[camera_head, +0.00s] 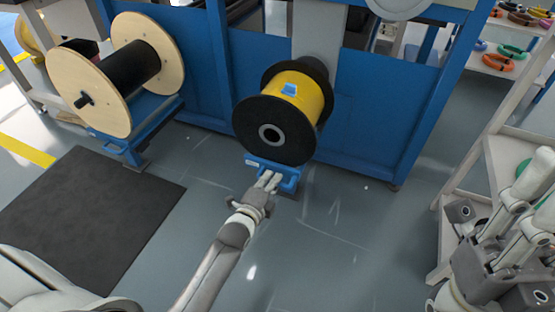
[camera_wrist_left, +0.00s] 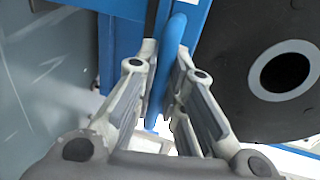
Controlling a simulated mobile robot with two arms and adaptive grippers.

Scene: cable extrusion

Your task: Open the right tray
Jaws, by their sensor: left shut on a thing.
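The right tray (camera_head: 287,179) is a blue carriage low on the floor, under a black-flanged spool of yellow cable (camera_head: 270,128). My left gripper (camera_head: 270,179) reaches its front edge from the near side. In the left wrist view, my left gripper (camera_wrist_left: 164,75) has its two fingers on either side of a rounded blue bar of the tray (camera_wrist_left: 171,58) and is shut on it. The spool's black flange (camera_wrist_left: 270,85) shows close by on the right there. My right gripper (camera_head: 500,250) is partly in view at the lower right, away from the tray; its fingertips are unclear.
A second blue tray (camera_head: 150,128) at the left bears a wooden-flanged spool of black cable (camera_head: 128,68). A blue machine frame (camera_head: 375,110) stands behind. A black mat (camera_head: 85,210) lies at left. A light shelf (camera_head: 480,165) stands at right. The floor before the right tray is clear.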

